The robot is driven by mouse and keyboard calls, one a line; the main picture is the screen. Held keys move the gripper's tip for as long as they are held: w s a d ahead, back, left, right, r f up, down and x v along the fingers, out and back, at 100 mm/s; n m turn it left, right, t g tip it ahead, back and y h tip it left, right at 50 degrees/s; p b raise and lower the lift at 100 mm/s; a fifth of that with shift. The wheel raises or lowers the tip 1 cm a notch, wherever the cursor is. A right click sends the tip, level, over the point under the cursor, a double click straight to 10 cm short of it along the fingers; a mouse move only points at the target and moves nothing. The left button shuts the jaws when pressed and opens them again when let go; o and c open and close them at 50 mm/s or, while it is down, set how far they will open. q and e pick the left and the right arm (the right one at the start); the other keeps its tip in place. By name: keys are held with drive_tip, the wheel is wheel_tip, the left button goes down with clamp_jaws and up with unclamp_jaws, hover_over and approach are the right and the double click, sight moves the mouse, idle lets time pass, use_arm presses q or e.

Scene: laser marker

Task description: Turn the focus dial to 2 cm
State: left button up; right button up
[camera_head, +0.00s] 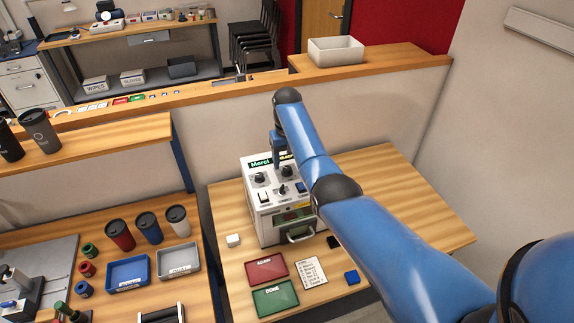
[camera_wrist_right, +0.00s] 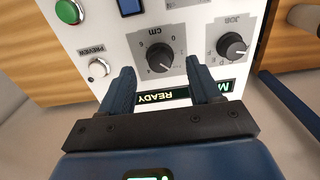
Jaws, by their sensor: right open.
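The laser marker (camera_head: 282,222) is a white box on the right wooden table, with knobs and displays on its upper panel. In the right wrist view, which is upside down, the focus dial (camera_wrist_right: 159,59) is a black knob on a grey plate marked "cm". Its white pointer line is visible; the exact setting is hard to read. My right gripper (camera_wrist_right: 162,74) is open, one finger on each side of the dial's lower part; contact cannot be told. In the head view my right arm (camera_head: 306,141) reaches over the marker and partly hides the panel. My left gripper is not in view.
The JOB knob (camera_wrist_right: 232,46) sits beside the focus dial, with a PREVIEW button (camera_wrist_right: 98,68) and a green button (camera_wrist_right: 69,11) on the other side. Red (camera_head: 266,269) and green (camera_head: 275,298) trays lie before the marker. A low partition (camera_head: 385,100) stands behind.

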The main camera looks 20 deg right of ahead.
sight(287, 168)
wheel_tip(287, 168, up, 8)
drive_tip(key=b, duration=0.2)
idle(0.6)
